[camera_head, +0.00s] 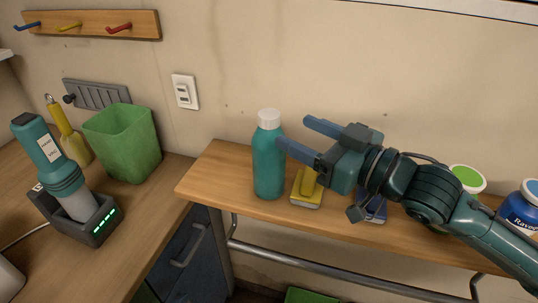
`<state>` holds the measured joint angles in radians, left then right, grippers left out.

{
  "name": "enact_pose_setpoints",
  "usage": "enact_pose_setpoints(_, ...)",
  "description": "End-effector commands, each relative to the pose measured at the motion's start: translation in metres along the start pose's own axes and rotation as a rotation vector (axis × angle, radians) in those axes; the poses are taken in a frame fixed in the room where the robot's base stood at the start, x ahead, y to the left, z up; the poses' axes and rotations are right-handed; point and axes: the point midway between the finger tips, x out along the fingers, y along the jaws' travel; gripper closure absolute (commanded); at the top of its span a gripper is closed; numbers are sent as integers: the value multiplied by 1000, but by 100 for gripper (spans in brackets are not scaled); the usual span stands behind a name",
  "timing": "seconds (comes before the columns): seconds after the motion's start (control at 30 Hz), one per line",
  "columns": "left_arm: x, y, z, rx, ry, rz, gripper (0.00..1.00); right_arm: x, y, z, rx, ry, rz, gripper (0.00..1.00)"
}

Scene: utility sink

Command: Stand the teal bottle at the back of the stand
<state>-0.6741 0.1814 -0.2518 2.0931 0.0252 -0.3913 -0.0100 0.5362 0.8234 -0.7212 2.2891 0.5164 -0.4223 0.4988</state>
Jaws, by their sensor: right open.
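The teal bottle (268,165) with a white cap stands upright on the wooden stand (225,180), near its left end. My right gripper (294,132) reaches in from the right, its two fingers open and pointing left toward the bottle. The tip of the lower finger overlaps the bottle's upper right side in the picture; I cannot tell whether it touches. The upper finger is farther back, right of the bottle's cap, with nothing between the fingers. My left gripper is not in view.
Tubs with green (467,178) and blue (522,209) stand farther right. The stand's left end is bare. A wall (330,70) rises behind.

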Motion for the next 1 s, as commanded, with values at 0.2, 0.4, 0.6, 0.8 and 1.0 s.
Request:
enact_pose_setpoints(0.2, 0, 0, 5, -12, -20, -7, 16, 25, 0, -1, -1, 1, 0, 42)
enact_pose_setpoints(0.4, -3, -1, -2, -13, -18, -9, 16, 45, 1, -4, -1, 1, 0, 42)
enact_pose_setpoints(0.6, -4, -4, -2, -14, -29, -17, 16, 73, 1, -3, -1, 2, 0, 42)
enact_pose_setpoints(0.8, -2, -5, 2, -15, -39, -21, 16, 78, 2, -1, -2, 0, 1, 42)
enact_pose_setpoints(1.0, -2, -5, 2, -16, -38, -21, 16, 78, 2, -1, -2, 0, 1, 49)
